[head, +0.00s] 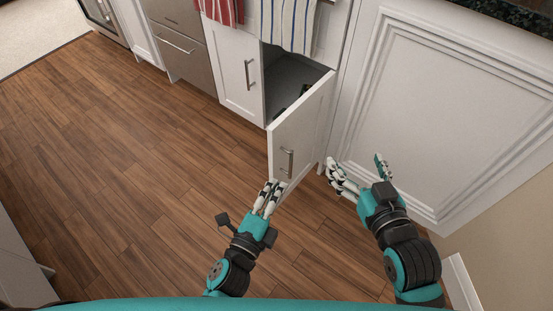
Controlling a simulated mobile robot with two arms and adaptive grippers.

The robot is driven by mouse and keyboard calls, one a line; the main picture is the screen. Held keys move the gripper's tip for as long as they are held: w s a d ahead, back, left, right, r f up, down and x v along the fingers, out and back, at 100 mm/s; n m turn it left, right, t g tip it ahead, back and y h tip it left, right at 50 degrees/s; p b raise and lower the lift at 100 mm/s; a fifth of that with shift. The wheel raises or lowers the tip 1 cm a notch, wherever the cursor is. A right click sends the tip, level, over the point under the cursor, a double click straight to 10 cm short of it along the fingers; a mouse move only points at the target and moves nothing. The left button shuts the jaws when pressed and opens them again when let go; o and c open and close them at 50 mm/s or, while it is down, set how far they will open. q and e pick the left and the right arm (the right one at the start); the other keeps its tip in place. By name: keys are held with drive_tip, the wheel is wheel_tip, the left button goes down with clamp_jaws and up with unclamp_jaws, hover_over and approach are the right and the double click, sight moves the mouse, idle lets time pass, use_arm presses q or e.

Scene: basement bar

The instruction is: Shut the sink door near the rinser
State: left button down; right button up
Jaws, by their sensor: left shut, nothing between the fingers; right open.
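The white sink cabinet door (309,119) stands open, swung out toward me, with its hinge side hidden from clear view. It has a metal bar handle (287,162) near its free edge. The dark cabinet opening (286,75) shows behind it. My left gripper (270,187) is shut and empty, just below the door's lower front edge near the handle; I cannot tell if it touches. My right gripper (358,163) is open and empty, to the right of the door, in front of the white panel. The rinser is not in view.
A closed white door (234,70) is left of the opening. A striped towel (289,22) and a red towel (222,10) hang above. A steel appliance (181,48) stands further left. A white panelled wall (455,95) bounds the right. Wood floor (110,150) is clear at left.

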sight(278, 151)
use_arm(q)
drive_tip(key=w+p, duration=0.1)
drive_tip(key=w, duration=1)
drive_tip(key=shift+d, duration=0.25)
use_arm(e)
drive_tip(key=s+d+f+g+h, duration=0.1)
drive_tip(key=s+f+g, duration=0.2)
drive_tip(key=f+g, duration=0.1)
drive_tip(key=shift+s+d+f, duration=0.25)
drive_tip(key=shift+d+f, duration=0.15)
drive_tip(key=shift+f, duration=0.4)
use_arm(q)
drive_tip(key=shift+w+a, duration=0.1)
drive_tip(key=shift+w, duration=0.05)
